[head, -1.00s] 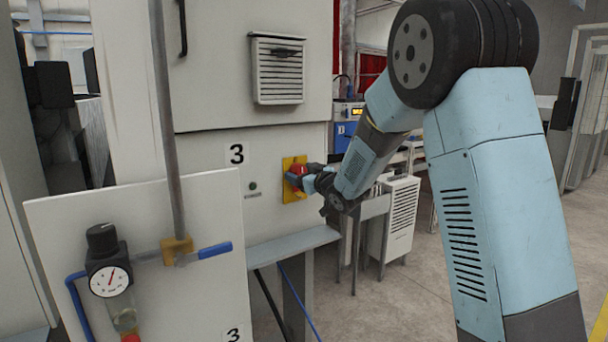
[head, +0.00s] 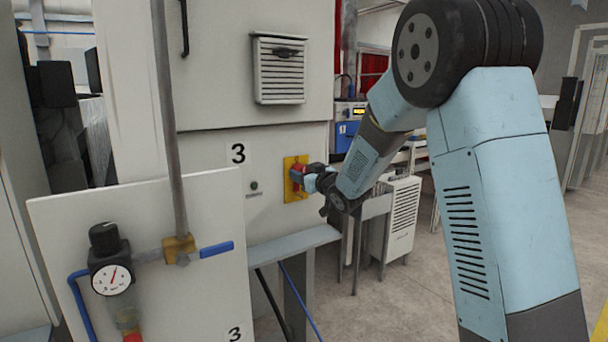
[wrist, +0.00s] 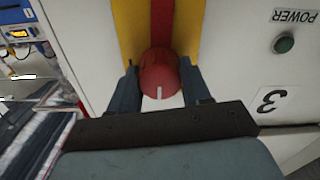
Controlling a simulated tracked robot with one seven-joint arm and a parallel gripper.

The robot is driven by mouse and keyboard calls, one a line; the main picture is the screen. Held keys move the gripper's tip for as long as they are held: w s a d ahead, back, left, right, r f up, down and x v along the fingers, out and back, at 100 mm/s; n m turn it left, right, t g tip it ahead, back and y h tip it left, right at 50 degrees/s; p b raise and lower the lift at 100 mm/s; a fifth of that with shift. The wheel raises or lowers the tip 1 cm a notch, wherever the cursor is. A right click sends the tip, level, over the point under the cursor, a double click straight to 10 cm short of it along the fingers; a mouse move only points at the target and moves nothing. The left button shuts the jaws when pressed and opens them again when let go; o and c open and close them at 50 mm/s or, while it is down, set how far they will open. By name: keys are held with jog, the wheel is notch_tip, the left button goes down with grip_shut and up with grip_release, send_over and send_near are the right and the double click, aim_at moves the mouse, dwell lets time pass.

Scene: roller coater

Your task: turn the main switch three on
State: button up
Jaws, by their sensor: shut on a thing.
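Main switch three is a red rotary knob (head: 297,177) on a yellow plate (head: 289,196), on the pale cabinet front (head: 215,190) right of the black number 3. In the wrist view the round red knob (wrist: 158,72) carries a white mark, and a red strip runs up the yellow plate (wrist: 188,28) behind it. My gripper (head: 303,178) is at the knob in the head view. In the wrist view my gripper (wrist: 158,75) has one finger on each side of the knob and is shut on it. The fingers partly hide the knob in the head view.
A small POWER lamp (wrist: 284,44) sits beside the plate. A louvred vent (head: 279,70) is above the switch and a grey ledge (head: 295,245) below. A panel with a pressure gauge (head: 112,279) and blue-handled valve (head: 216,249) stands in the left foreground.

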jog(key=m, duration=0.4)
jog(key=shift+w+d+r, duration=0.15)
jog(key=shift+d+r, duration=0.05)
jog(key=shift+d, duration=0.05)
jog(key=m, duration=0.4)
jog(key=shift+d+m, duration=0.1)
jog(key=shift+m, duration=0.2)
jog(key=m, duration=0.4)
jog(key=shift+w+d, duration=0.1)
jog(key=shift+f+m, duration=0.1)
jog(key=shift+m, duration=2.3)
jog(key=o, duration=0.8)
jog(key=shift+w+d+f, duration=0.1)
jog(key=shift+o, duration=1.3)
jog(key=shift+a, duration=0.3)
